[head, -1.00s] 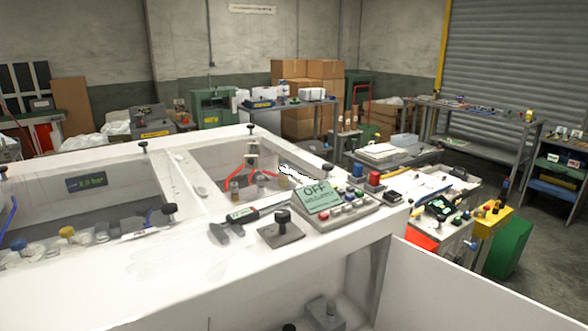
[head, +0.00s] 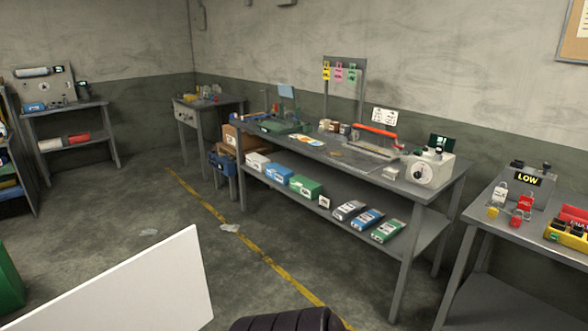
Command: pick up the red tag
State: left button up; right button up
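Small tags hang from a metal frame at the back of the long grey workbench (head: 345,165). One is yellow (head: 326,70), one is pink (head: 338,73) and one is green (head: 351,75). None of them looks clearly red. On the right-hand table, a red padlock-like item (head: 524,206) sits beside a white one (head: 499,194); I cannot tell whether a red tag is attached there. Neither of my grippers is in view.
A white panel (head: 135,290) stands low at the left front. Open floor with a yellow line (head: 265,258) lies before the workbench.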

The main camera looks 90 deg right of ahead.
aim_at(524, 203)
jog(key=z, duration=4.25)
jog(key=i, duration=0.25)
